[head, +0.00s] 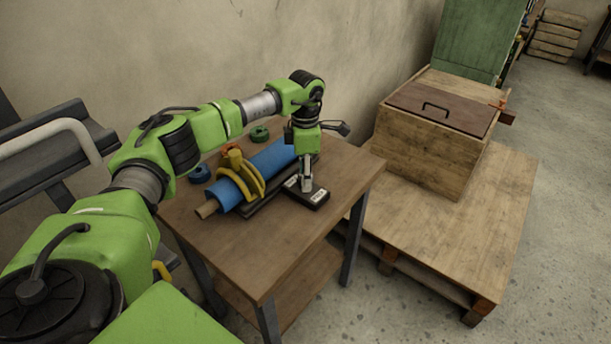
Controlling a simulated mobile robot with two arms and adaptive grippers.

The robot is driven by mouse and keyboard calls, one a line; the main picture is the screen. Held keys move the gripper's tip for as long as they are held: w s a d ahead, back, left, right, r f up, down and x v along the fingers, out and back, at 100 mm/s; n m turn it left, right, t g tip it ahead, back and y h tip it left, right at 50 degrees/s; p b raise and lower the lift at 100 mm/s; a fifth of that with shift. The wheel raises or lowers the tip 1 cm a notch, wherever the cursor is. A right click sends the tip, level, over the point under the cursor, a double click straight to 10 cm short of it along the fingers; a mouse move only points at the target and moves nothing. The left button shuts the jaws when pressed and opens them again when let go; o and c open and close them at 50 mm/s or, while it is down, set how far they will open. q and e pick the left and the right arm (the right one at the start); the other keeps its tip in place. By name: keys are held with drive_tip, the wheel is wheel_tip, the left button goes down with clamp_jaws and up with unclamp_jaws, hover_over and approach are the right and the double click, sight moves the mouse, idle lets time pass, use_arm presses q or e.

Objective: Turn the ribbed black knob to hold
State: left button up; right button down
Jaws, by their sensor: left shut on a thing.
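A small black control box (319,199) with white labels sits on the wooden table, at the front side of the blue roll (236,192). My left gripper (306,187) points down onto the top of this box, between its labels. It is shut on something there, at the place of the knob. The ribbed black knob itself is hidden by the fingers, and its setting cannot be read. The label text is too small to read for certain. My right gripper is not in view.
The table (262,260) also holds a yellow clamp (246,178) around the roll, a blue tape ring (199,174) and a green ring (260,134). A wooden crate (425,150) stands on a pallet (490,235) to the right. The table's front is clear.

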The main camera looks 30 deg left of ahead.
use_arm(q)
drive_tip(key=o, duration=1.1)
drive_tip(key=shift+r, duration=0.1)
wheel_tip(320, 180, up, 12)
idle(0.4)
